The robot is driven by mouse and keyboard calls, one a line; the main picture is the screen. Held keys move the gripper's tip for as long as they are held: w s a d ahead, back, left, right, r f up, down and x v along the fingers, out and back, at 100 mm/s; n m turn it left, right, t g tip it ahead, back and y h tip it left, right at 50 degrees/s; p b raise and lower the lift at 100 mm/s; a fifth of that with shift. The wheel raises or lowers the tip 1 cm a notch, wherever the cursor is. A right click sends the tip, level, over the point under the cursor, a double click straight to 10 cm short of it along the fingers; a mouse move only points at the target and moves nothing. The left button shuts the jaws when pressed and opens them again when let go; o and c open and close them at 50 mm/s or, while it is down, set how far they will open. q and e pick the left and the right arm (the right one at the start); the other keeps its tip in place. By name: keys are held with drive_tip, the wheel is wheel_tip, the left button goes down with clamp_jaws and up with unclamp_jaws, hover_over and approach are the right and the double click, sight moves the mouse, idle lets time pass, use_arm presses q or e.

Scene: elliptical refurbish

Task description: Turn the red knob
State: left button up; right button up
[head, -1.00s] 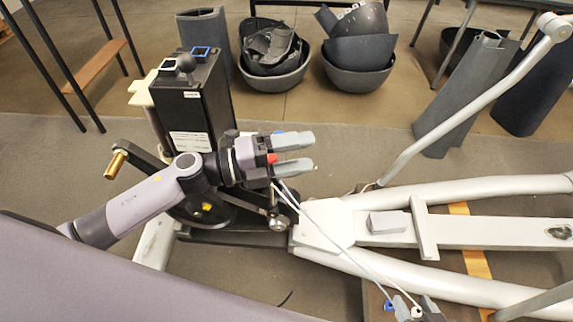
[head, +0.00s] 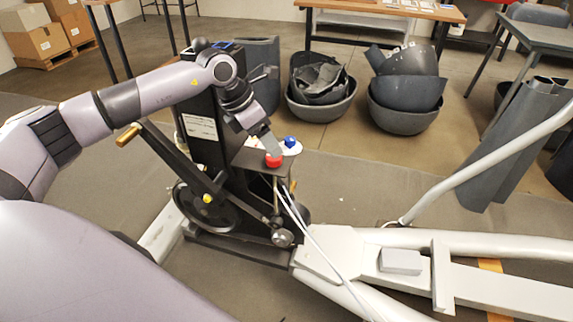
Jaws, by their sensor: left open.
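The red knob (head: 273,160) sits on a small ledge at the front of the black upright box of the elliptical machine. My left gripper (head: 268,146) comes down from the upper left, with its fingers pointing at the red knob and just above it. The gripper is open. In this view the fingertips overlap the back edge of the knob, and I cannot tell whether they touch it. My right gripper is out of view.
A blue knob (head: 290,142) stands close behind and right of the red one. The black box (head: 203,150) rises to the left. White cables hang below the ledge. A pale machine frame (head: 340,262) extends right. Grey bins (head: 320,106) stand on the floor behind.

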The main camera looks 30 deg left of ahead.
sight(274, 161)
use_arm(q)
drive_tip(key=shift+y, duration=0.6)
drive_tip(key=f, duration=0.2)
drive_tip(key=w+f+b, duration=0.1)
drive_tip(key=f, duration=0.1)
drive_tip(key=w+f, duration=0.1)
drive_tip(key=f, duration=0.1)
drive_tip(key=shift+w+a+f, duration=0.1)
drive_tip(key=shift+w+a, duration=0.1)
drive_tip(key=shift+w, duration=0.05)
drive_tip(key=c, duration=1)
